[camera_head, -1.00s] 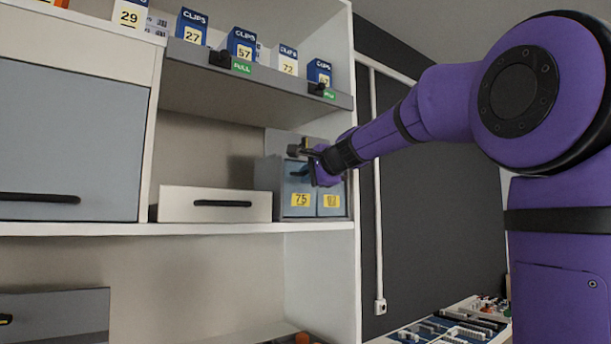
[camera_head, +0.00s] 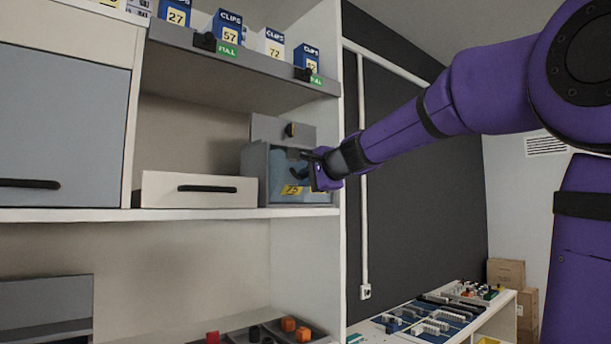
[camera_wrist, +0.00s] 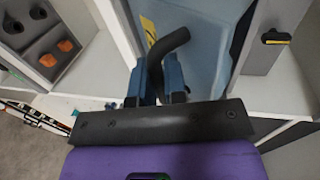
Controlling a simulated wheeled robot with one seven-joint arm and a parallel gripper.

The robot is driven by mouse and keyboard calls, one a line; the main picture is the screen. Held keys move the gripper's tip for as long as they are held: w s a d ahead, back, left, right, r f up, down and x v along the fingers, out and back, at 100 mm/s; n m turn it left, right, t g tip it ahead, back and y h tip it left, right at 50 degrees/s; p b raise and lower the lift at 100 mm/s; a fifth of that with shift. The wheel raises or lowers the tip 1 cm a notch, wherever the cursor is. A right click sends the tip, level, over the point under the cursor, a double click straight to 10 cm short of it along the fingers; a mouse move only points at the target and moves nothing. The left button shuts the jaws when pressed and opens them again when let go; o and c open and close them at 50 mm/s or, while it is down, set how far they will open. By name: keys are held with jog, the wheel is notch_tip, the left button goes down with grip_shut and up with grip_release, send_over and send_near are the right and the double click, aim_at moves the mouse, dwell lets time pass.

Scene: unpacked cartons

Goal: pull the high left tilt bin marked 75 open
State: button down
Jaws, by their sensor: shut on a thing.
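The tilt bin marked 75 (camera_head: 278,172) is a grey-blue bin in a grey housing on the shelf, near the right upright. Its yellow label (camera_head: 291,190) is slanted and its front leans outward, so it is partly tipped open. My gripper (camera_head: 306,162) is at the upper part of this front. In the wrist view, my gripper (camera_wrist: 158,86) is shut on the bin's black curved handle (camera_wrist: 172,40), with a blue finger on each side. The pale blue bin front (camera_wrist: 208,45) lies behind the handle. The neighbouring bin is mostly hidden by my gripper.
A white drawer (camera_head: 160,190) with a black handle sits left of the bins. A shelf above (camera_head: 240,68) holds several clips boxes. The white upright (camera_head: 344,240) stands close right of the bins. A parts table (camera_head: 420,325) is at lower right.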

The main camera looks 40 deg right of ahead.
jog(key=shift+f, duration=0.1)
dwell(0.3)
jog(key=c, duration=1.2)
grip_release()
jog(key=v, duration=1.1)
jog(key=shift+f, duration=0.1)
